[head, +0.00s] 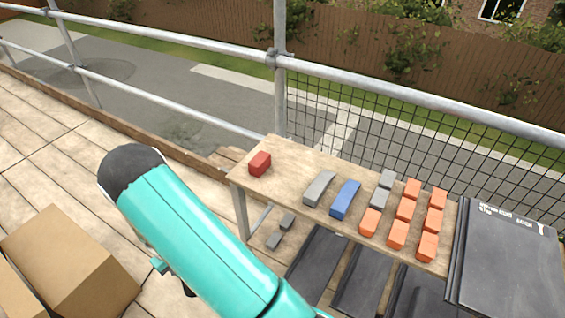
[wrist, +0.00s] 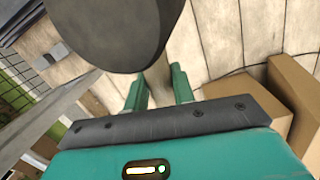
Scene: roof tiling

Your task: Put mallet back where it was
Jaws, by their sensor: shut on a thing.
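The mallet's dark grey rounded head (wrist: 115,28) fills the upper middle of the wrist view. My gripper (wrist: 159,78) is shut on the mallet, its two green fingers reaching up to just under the head. In the head view my teal arm crosses the lower left and hides most of the gripper. No mallet can be made out for certain there. The wooden bench (head: 290,157) stands right of my arm, with a bare patch between the red block (head: 260,163) and the long grey block (head: 319,188).
A blue block (head: 345,199), small grey blocks (head: 379,198) and several orange blocks (head: 397,233) sit on the bench. Black panels (head: 512,262) stand at right. Cardboard boxes (head: 75,262) stand at lower left. Scaffold rails (head: 180,112) edge the plank deck.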

